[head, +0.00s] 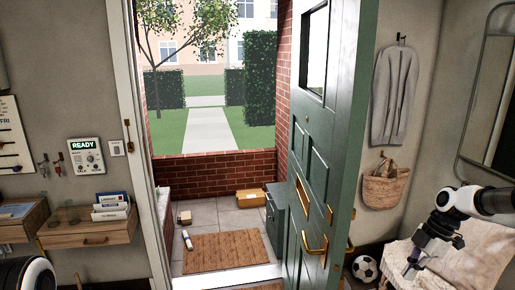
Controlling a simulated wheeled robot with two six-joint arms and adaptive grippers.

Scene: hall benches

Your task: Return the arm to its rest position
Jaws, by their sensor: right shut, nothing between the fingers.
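My right arm comes in from the right edge, and its gripper (409,268) hangs pointing down in front of the pale cushioned seat (480,262). The gripper is shut and empty. A rounded part of my own body shows at the bottom left corner. My left gripper is not in view.
A green door (340,130) with brass handles stands open onto a porch with a brown doormat (225,252), a cardboard box (250,197) and a smaller parcel (185,217). A football (365,268) lies by the seat. A basket (384,187) hangs right. A wooden shelf (90,235) holds books.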

